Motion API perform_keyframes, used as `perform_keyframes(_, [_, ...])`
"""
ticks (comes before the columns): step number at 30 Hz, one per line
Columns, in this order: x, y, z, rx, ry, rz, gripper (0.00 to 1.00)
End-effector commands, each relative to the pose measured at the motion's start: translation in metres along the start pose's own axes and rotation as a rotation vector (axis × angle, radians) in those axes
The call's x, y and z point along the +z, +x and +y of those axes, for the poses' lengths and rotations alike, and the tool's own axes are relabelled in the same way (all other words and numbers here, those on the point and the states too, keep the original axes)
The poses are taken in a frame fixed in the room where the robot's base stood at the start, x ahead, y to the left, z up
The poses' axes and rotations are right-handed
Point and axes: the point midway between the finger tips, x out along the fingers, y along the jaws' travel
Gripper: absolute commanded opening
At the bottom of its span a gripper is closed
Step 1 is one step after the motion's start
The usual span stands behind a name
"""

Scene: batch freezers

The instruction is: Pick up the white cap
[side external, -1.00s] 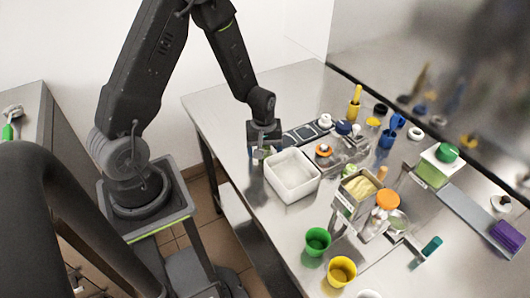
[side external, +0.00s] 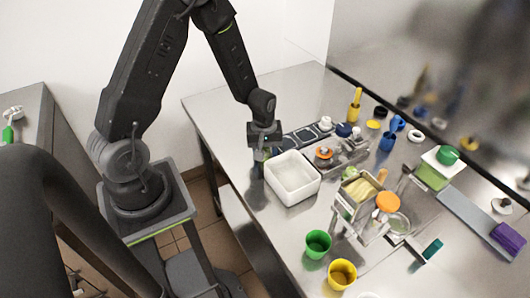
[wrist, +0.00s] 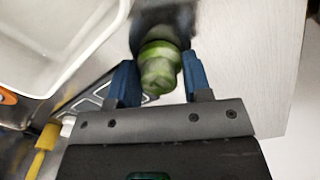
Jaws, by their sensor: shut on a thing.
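My gripper (side external: 265,153) is beside the back left corner of the white tub, above the steel table. In the wrist view, its two blue fingers (wrist: 160,84) are shut on a blurred green, rounded thing (wrist: 160,66). A small white round piece (side external: 326,121) stands behind the tub by the dark compartments, apart from my gripper; it appears partly in the wrist view (wrist: 68,124). A white ring (side external: 415,135) lies farther right. I cannot tell which white piece is the white cap.
The white tub (side external: 292,184) is close to my gripper. A machine with an orange lid (side external: 388,202), a green cup (side external: 318,242) and a yellow cup (side external: 342,272) stand at the front. A yellow bottle (side external: 355,103) is farther back.

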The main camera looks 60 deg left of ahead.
Motion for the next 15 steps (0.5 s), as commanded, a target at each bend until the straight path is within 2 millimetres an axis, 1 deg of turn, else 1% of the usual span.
perform_keyframes(5, [-0.001,-0.013,0.001,0.003,0.000,0.002,0.22])
perform_keyframes(8, [-0.001,-0.028,0.002,0.005,0.001,0.004,0.22])
perform_keyframes(10, [-0.001,-0.042,0.002,0.006,0.001,0.004,0.22])
perform_keyframes(15, [-0.017,-0.064,-0.035,0.003,-0.008,0.002,0.22])
